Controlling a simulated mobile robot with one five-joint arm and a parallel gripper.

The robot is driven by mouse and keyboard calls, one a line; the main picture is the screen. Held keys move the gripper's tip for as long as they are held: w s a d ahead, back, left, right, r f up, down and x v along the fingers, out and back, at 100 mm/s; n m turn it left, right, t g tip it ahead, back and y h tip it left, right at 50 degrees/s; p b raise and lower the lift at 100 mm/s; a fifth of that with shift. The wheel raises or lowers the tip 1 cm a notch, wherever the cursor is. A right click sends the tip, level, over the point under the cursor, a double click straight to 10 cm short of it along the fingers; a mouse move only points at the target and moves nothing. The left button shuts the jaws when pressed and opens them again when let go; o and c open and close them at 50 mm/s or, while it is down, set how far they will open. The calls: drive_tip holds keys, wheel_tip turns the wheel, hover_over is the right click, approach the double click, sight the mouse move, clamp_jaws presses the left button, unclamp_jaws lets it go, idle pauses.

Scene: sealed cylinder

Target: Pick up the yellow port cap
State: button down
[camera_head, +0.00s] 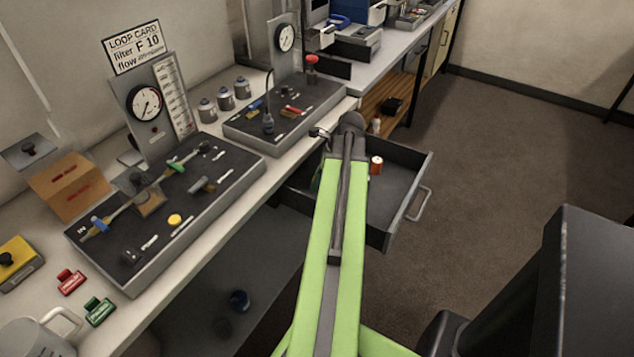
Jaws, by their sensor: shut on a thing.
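A small round yellow cap (175,220) lies on the dark front of the near panel board (150,290), which rests on the bench at left. It looks like the yellow port cap. My gripper (320,133) is well away to its upper right, at the end of my green arm, over the bench edge near the far panel board. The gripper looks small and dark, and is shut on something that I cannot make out. My arm partly hides the gripper and the open drawer below.
The open drawer (418,170) juts from the bench and holds an orange-red can (376,165). A gauge (147,103) stands behind the near board. Several grey canisters, a cardboard box (68,187) and red (71,282) and green tags (100,311) are on the bench.

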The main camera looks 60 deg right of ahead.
wheel_tip(320, 180, up, 5)
drive_tip(key=p, duration=0.4)
drive_tip(key=shift+p, duration=0.35)
drive_tip(key=s+d+r+p, duration=0.3)
drive_tip(key=d+r+p, duration=0.3)
drive_tip(key=d, duration=0.5)
drive_tip(key=shift+s, duration=0.15)
drive_tip(key=shift+d, duration=0.1)
